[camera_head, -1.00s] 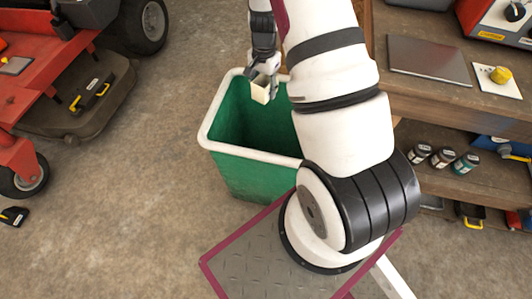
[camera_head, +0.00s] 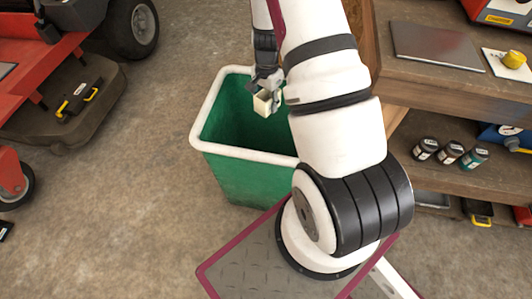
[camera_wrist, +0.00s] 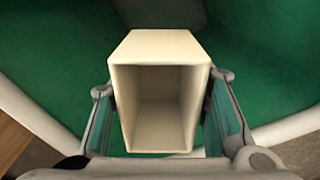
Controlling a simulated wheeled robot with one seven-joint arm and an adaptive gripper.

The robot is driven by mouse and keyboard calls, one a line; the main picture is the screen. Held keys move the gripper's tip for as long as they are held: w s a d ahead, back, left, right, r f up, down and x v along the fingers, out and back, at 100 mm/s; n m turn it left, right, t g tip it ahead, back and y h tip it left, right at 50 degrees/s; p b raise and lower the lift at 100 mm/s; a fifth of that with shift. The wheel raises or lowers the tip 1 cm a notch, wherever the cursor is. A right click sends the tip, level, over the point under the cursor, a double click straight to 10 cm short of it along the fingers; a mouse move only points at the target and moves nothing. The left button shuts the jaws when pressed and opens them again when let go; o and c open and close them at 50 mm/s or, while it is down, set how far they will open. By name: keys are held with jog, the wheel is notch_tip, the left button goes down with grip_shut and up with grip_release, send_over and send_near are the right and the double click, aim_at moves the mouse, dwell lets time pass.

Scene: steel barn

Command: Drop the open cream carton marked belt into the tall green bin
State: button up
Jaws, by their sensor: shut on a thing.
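The cream carton (camera_head: 263,103) is held in my gripper (camera_head: 267,94) over the mouth of the tall green bin (camera_head: 240,178). In the wrist view the carton (camera_wrist: 160,48) shows its open end toward the camera, and its inside looks empty. My gripper's fingers (camera_wrist: 162,118) press on its left and right sides. The green wall of the bin (camera_wrist: 270,55) fills the background there, with its pale rim at the lower corners. No belt marking can be read on the carton. Part of the bin is hidden behind my arm.
A wooden bench (camera_head: 430,80) stands at the right, with a grey metal sheet (camera_head: 435,45) on top and several small bottles (camera_head: 450,152) on its lower shelf. A red mower (camera_head: 50,75) stands at the left. Concrete floor between mower and bin is clear.

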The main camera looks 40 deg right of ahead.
jog(key=o, duration=1)
notch_tip(320, 180, up, 12)
jog(key=shift+a, duration=0.1)
dwell(0.5)
